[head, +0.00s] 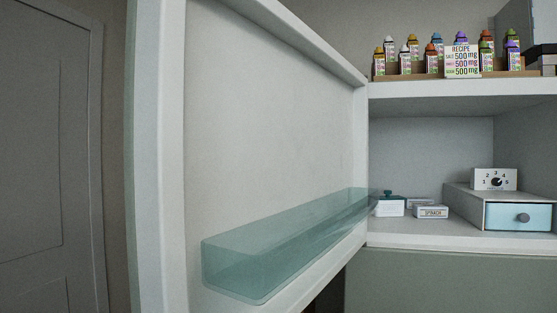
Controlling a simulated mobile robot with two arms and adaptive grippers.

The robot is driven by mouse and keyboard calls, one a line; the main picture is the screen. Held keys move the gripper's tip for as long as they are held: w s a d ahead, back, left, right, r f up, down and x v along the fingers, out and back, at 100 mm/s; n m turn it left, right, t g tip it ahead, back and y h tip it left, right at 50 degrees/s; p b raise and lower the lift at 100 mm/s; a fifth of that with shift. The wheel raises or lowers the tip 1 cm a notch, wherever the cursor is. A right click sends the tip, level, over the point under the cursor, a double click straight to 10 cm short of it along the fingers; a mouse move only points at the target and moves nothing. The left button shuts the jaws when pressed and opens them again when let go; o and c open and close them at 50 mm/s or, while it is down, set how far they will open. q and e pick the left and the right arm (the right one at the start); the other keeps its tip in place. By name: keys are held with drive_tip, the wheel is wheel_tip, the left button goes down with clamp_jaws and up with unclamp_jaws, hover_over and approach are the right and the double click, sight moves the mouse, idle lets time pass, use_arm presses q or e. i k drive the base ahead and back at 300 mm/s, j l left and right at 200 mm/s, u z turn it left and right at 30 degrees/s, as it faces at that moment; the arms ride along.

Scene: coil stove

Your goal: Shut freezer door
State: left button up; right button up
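The freezer door (270,110) stands wide open and fills the left and middle of the head view, its white inner side facing me. A clear teal shelf bin (290,250) is fixed low on that inner side and looks empty. The door meets the white freezer compartment (430,145) along a vertical edge at the middle right. The compartment is open, and its inside shows. Neither of my grippers is in view, so their position relative to the door cannot be seen.
Inside the compartment are a small white box labelled spinach (431,212), a teal-lidded container (390,206), a drawer with a blue front (517,217) and a dial (494,180). Several bottles and a recipe card (462,62) stand on top. A grey panelled door (45,150) is at left.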

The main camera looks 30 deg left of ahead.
sight(246, 144)
drive_tip(key=j+z, duration=0.3)
drive_tip(key=j, duration=0.95)
drive_tip(key=j+z, duration=0.35)
drive_tip(key=j, duration=0.9)
drive_tip(key=k+l+u, duration=0.2)
drive_tip(key=l+u, duration=0.15)
drive_tip(key=l, duration=0.15)
